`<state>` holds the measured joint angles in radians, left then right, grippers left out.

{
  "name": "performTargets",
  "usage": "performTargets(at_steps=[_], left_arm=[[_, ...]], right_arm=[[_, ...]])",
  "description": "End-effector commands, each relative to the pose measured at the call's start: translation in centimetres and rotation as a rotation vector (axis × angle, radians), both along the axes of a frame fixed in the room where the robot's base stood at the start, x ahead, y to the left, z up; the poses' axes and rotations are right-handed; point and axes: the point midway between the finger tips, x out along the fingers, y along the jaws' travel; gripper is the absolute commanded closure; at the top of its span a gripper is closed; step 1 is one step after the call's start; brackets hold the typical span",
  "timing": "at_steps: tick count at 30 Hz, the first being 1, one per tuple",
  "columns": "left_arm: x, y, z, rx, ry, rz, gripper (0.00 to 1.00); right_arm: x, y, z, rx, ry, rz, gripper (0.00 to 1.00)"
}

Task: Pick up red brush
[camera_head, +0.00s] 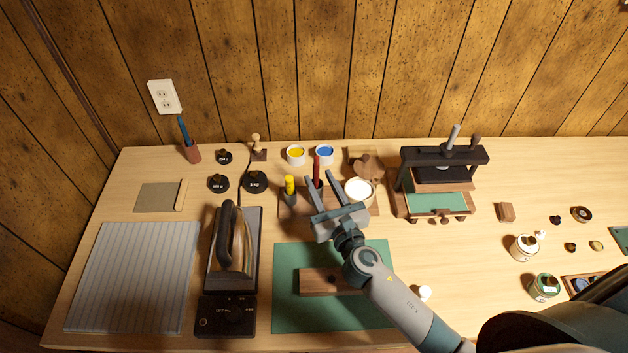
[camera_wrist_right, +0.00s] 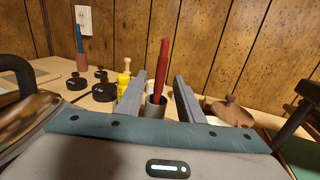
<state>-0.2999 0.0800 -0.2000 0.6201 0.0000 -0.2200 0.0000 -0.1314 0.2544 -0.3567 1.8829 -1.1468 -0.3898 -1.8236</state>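The red brush (camera_head: 317,168) stands upright in a small dark cup on a wooden block at the middle back of the table. It also shows in the right wrist view (camera_wrist_right: 160,70), leaning slightly, in a grey cup (camera_wrist_right: 154,108). My right gripper (camera_head: 333,188) is open and empty, just in front of the brush. In the wrist view its two fingers (camera_wrist_right: 158,88) are apart, with the brush showing beyond and between them. I cannot tell whether the fingers reach around the brush. My left gripper is not in view.
A yellow brush (camera_head: 290,185) stands left of the red one, and a white bowl (camera_head: 358,190) is to the right. Behind are yellow (camera_head: 296,154) and blue (camera_head: 324,153) paint pots. An iron (camera_head: 229,245) stands left; a press (camera_head: 440,180) stands right.

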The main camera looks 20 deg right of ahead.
Motion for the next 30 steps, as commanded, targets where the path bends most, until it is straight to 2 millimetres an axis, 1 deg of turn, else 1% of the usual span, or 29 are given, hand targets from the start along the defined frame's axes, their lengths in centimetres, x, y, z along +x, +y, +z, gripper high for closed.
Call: performTargets(at_steps=[8,11,18,27,30], left_arm=[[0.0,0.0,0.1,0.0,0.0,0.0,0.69],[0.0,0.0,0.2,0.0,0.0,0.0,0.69],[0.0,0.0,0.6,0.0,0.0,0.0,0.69],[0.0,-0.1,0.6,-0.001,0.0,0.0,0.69],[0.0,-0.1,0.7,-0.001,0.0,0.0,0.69]], right_arm=[[0.0,0.0,0.1,0.0,0.0,0.0,0.66],[0.5,0.0,0.2,0.0,-0.001,-0.001,0.66],[2.3,0.1,0.1,0.001,0.0,0.0,0.66],[2.3,0.1,0.1,0.001,0.0,0.0,0.66],[2.7,0.1,0.2,0.001,0.0,-0.001,0.66]])
